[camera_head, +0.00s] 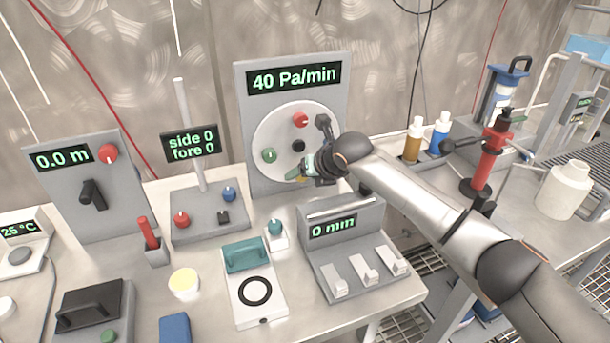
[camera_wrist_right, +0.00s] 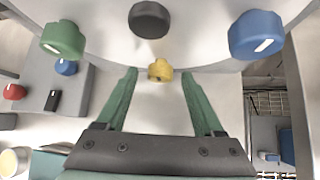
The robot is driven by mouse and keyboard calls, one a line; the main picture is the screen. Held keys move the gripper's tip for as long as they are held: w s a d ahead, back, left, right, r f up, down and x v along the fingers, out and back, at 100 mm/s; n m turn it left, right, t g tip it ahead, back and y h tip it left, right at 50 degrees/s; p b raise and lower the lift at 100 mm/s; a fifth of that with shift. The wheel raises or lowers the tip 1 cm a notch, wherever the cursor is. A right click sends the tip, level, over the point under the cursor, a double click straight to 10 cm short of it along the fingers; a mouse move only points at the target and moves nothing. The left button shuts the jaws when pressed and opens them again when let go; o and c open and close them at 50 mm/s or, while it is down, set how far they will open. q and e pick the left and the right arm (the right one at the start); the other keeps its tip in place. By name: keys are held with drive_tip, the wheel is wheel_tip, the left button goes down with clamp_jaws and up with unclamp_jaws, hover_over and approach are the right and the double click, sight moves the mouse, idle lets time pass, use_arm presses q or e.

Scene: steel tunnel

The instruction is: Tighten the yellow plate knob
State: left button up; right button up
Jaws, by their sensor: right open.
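The round white plate (camera_head: 262,132) is on the upright grey panel under the "40 Pa/min" display. The small yellow knob (camera_wrist_right: 160,70) is at the plate's lower edge; in the head view only a sliver of yellow (camera_head: 300,180) shows beside my fingers. My right gripper (camera_head: 296,174) is at the plate's lower part, reaching in from the right. In the wrist view its green fingers (camera_wrist_right: 160,76) are apart, with the yellow knob between their tips in the picture. I see no contact with the knob. My left gripper is not in view.
Around the yellow knob are a green knob (camera_wrist_right: 62,39), a central black knob (camera_wrist_right: 150,19) and a blue knob (camera_wrist_right: 257,34). A red knob (camera_head: 301,119) is at the plate's top. Below stands a "0 min" box (camera_head: 340,205) with switches; a teal-topped device (camera_head: 247,256) is left of it.

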drive_tip(key=shift+c, duration=0.2)
clamp_jaws()
idle(0.4)
